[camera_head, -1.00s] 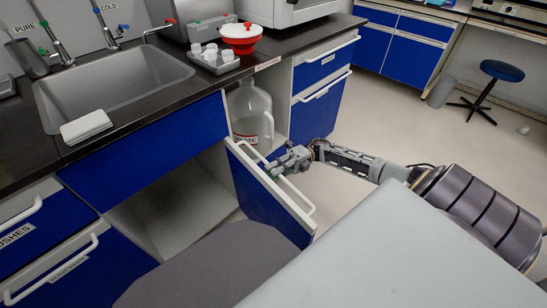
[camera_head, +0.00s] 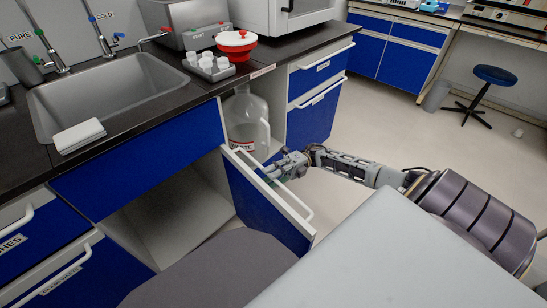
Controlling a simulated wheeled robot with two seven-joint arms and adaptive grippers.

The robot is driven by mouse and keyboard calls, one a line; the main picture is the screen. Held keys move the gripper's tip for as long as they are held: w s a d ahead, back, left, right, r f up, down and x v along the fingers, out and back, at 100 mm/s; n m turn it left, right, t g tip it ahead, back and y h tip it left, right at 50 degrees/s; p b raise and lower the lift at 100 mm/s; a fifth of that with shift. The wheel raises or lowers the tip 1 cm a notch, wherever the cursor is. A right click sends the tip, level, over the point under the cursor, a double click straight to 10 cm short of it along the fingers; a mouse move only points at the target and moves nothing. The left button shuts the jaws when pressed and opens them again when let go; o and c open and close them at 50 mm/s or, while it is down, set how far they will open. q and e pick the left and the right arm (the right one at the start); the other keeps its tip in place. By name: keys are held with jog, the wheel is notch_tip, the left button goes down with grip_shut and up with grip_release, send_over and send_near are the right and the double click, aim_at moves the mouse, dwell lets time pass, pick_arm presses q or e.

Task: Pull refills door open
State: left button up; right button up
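A blue cabinet door (camera_head: 262,208) with a long white bar handle (camera_head: 293,197) stands swung out from the counter below the sink. No label on this door is readable. The open space to its left shows a pale interior (camera_head: 165,222). My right gripper (camera_head: 271,172) is at the handle's upper, far part, reaching in from the right. Its fingers overlap the handle in the picture. I cannot tell whether they are closed around the bar or only beside it. My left gripper is not in view.
A clear jug (camera_head: 246,122) stands in an open bay behind the door. Drawers with white handles (camera_head: 320,90) are to its right. The sink (camera_head: 110,92) and a tray of white-capped vials (camera_head: 209,68) are on the counter. The floor at right is clear up to a stool (camera_head: 495,76).

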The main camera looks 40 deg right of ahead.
jog(key=shift+d, duration=0.15)
jog(key=d+f, duration=0.2)
jog(key=d, duration=0.9)
jog(key=shift+w+d+f, duration=0.15)
jog(key=shift+w+d, duration=0.05)
jog(key=shift+w, duration=0.05)
dwell(0.3)
dwell(0.7)
